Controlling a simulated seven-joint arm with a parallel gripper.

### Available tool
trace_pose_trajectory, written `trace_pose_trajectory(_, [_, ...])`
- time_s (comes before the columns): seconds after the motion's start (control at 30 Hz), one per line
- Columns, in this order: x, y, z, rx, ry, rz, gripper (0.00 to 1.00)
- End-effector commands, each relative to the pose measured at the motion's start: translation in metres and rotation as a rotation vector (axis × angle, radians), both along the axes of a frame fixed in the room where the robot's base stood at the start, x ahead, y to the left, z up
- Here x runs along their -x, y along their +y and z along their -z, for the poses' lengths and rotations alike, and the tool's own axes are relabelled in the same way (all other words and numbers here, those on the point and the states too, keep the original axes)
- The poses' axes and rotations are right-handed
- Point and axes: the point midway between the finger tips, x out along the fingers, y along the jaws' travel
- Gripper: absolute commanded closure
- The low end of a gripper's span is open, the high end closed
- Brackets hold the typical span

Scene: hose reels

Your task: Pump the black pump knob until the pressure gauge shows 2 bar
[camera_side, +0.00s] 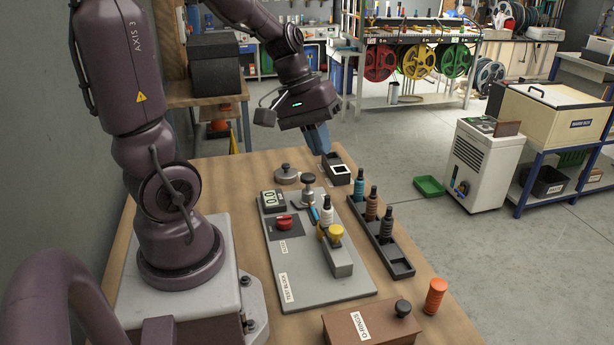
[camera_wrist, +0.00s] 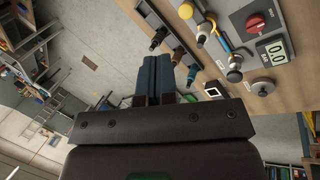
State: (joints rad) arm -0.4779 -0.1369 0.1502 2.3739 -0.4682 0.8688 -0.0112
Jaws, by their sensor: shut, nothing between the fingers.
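The pump knob (camera_side: 308,178) looks dark grey and rounded, and stands upright on a stem at the far end of the grey test plate (camera_side: 312,292). It also shows in the wrist view (camera_wrist: 234,76). The gauge is a digital display (camera_side: 272,201) beside the pump, and in the wrist view (camera_wrist: 276,50) it reads 0.0. My gripper (camera_side: 318,141) is shut and empty, its blue fingers pointing down. It is above and beyond the knob, apart from it, near the table's far edge. In the wrist view its fingertips (camera_wrist: 154,60) are together.
On the plate are a red knob (camera_side: 284,222) and a yellow-topped fitting (camera_side: 335,234). A black rack (camera_side: 399,266) with several fittings stands to the right. A small black box (camera_side: 336,167) and a grey disc (camera_side: 286,174) lie at the far end. An O-rings box (camera_side: 371,328) stands in front.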

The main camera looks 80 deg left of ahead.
Motion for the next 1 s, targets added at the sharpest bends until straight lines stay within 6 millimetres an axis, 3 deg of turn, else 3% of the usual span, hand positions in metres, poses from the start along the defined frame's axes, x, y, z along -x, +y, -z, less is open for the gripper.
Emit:
trace_pose_trajectory(0.3, [-0.019, 0.115, 0.061, 0.370, -0.050, -0.831, 1.00])
trace_pose_trajectory(0.5, [-0.020, 0.177, 0.081, 0.479, -0.158, -1.214, 1.00])
trace_pose_trajectory(0.7, [-0.031, 0.202, 0.070, 0.522, -0.265, -1.355, 1.00])
trace_pose_trajectory(1.0, [-0.033, 0.204, 0.069, 0.534, -0.282, -1.381, 1.00])
